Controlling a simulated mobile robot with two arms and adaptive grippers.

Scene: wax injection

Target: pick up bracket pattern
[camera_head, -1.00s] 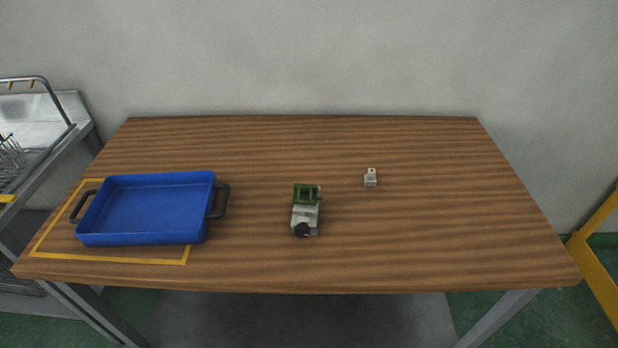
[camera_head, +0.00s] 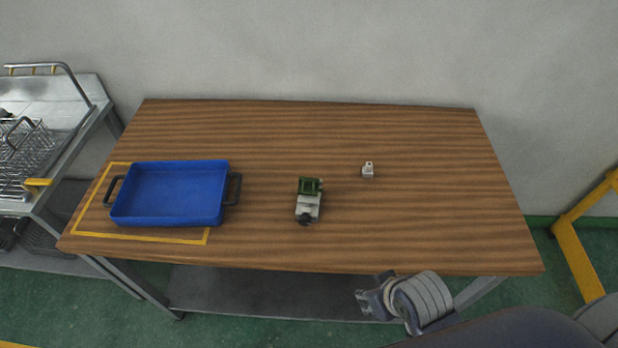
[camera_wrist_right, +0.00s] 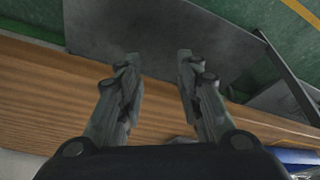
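A small whitish bracket-like piece (camera_head: 368,170), likely the bracket pattern, stands on the wooden table (camera_head: 420,220), right of centre. A green and light grey device (camera_head: 308,200) with a dark round part sits to its left. My right gripper (camera_head: 366,301) is at the table's front edge at the lower right in the head view, below and apart from the piece. In the right wrist view its two fingers (camera_wrist_right: 157,60) are spread apart with nothing between them. My left gripper is not in view.
A blue tray (camera_head: 170,193) with dark handles sits within a yellow outline at the table's left. A metal stand with wire baskets (camera_head: 30,150) is further left. A yellow frame (camera_head: 578,245) stands at the right. The table's right part is clear.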

